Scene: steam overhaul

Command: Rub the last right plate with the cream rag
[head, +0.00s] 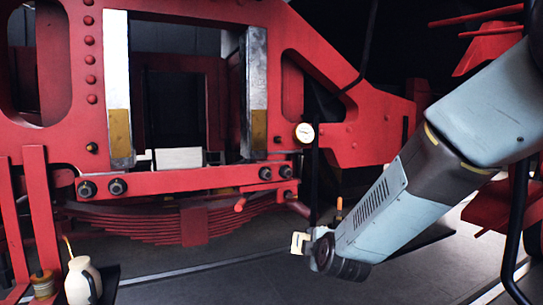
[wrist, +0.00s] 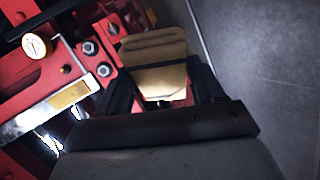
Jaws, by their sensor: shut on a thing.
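The cream rag (head: 299,243) is folded in my gripper (head: 312,247), low in front of the red frame, below and right of the right plate. In the wrist view the rag (wrist: 155,65) sits between both fingers of my gripper (wrist: 160,88), which is shut on it. The right plate (head: 255,70) is an upright bright metal strip on the right side of the frame opening, with a brown-yellow patch at its lower end. A bright plate with a yellowish patch (wrist: 70,98) also shows at left in the wrist view, apart from the rag. The left plate (head: 118,75) has a similar lower patch.
A red crossbar (head: 190,180) with bolts spans below the plates, above a red leaf spring (head: 150,223). A round white gauge (head: 304,133) hangs right of the right plate. A cream oil can (head: 80,282) stands at lower left. Dark floor around my gripper is clear.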

